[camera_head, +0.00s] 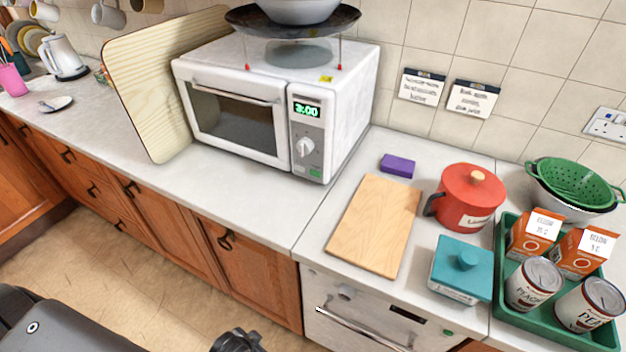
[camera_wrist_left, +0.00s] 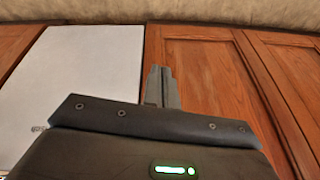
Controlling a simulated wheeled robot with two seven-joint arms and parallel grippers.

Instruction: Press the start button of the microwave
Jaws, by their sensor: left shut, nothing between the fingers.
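The white microwave (camera_head: 234,117) stands on the counter with its door shut. Its display reads 3:00 in green, above a white dial (camera_head: 304,147). A small green button (camera_head: 315,173) is at the bottom right of its control panel. In the left wrist view, my left gripper (camera_wrist_left: 161,72) is shut and empty, its grey fingers together in front of wooden cupboard doors. It is well away from the microwave, which is not in that view. Dark parts of mine show along the bottom of the head view. My right gripper is not identifiable.
A cutting board (camera_head: 375,224), a purple block (camera_head: 397,166), a red pot (camera_head: 467,196) and a teal container (camera_head: 461,268) lie right of the microwave. A tall wooden board (camera_head: 150,95) leans at its left. A dark pan (camera_head: 292,22) sits above it. The counter front (camera_head: 235,190) is clear.

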